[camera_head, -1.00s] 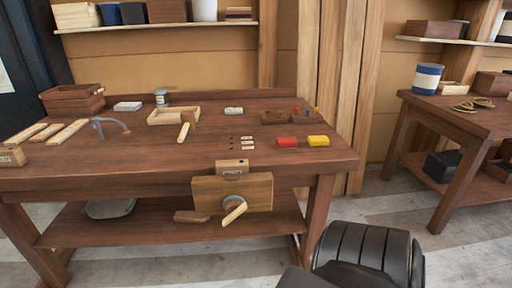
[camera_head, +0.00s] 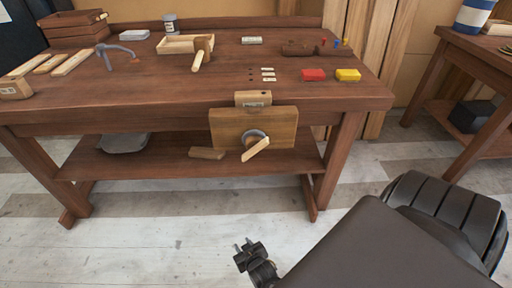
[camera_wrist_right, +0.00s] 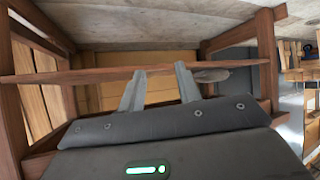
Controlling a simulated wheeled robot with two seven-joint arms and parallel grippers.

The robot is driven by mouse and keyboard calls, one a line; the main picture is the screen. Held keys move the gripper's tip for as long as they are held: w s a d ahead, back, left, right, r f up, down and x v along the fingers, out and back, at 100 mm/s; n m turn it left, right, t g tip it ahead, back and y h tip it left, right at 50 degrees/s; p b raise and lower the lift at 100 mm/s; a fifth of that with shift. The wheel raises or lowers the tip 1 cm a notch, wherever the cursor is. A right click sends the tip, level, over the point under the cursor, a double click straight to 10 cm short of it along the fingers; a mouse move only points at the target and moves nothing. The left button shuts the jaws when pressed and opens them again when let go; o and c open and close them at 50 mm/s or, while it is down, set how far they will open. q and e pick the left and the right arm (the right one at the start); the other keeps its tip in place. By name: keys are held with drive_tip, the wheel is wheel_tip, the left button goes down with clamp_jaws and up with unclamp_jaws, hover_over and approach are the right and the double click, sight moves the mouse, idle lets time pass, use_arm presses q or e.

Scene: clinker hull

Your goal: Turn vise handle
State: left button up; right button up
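The vise is a wooden block (camera_head: 230,128) on the front edge of the workbench (camera_head: 150,92), with a round grey hub (camera_head: 254,136). Its pale wooden handle (camera_head: 257,149) sits tilted across the hub, upper end to the right. My right gripper (camera_head: 243,245) is low over the floor, in front of and well below the handle, apart from it. In the right wrist view its two fingers (camera_wrist_right: 160,80) are spread with nothing between them. I cannot make out the handle in that view. My left gripper is out of view.
A lower shelf (camera_head: 180,165) under the bench holds a grey pan (camera_head: 124,142) and a wooden block (camera_head: 206,153). The floor (camera_head: 150,235) in front is clear.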

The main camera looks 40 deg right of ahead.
drive_tip(key=w+d+r+m+t+h+b, duration=0.1)
drive_tip(key=w+r+m+t+h+b, duration=0.3)
drive_tip(key=r, duration=1.2)
drive_tip(key=m+h, duration=0.2)
drive_tip(key=m, duration=0.5)
approach(256, 153)
drive_tip(key=w+a+f, duration=0.2)
drive_tip(key=a+f, duration=0.4)
drive_tip(key=s+d+r+m+h, duration=0.2)
drive_tip(key=s+d+r+m, duration=0.1)
drive_tip(key=r+m, duration=0.15)
drive_tip(key=shift+n+g, duration=0.25)
drive_tip(key=shift+g, duration=0.05)
drive_tip(key=x, duration=0.7)
drive_tip(key=r+b+x, duration=0.1)
drive_tip(key=x, duration=0.2)
drive_tip(key=shift+w+d, duration=0.1)
drive_tip(key=shift+d, duration=0.25)
drive_tip(key=shift+w+d+r, duration=0.1)
drive_tip(key=shift+d, duration=0.05)
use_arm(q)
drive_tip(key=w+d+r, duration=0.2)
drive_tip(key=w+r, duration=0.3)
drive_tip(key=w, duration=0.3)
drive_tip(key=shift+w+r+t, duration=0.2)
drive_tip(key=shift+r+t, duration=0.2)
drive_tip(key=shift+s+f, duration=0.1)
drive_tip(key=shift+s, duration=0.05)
use_arm(e)
clamp_jaws()
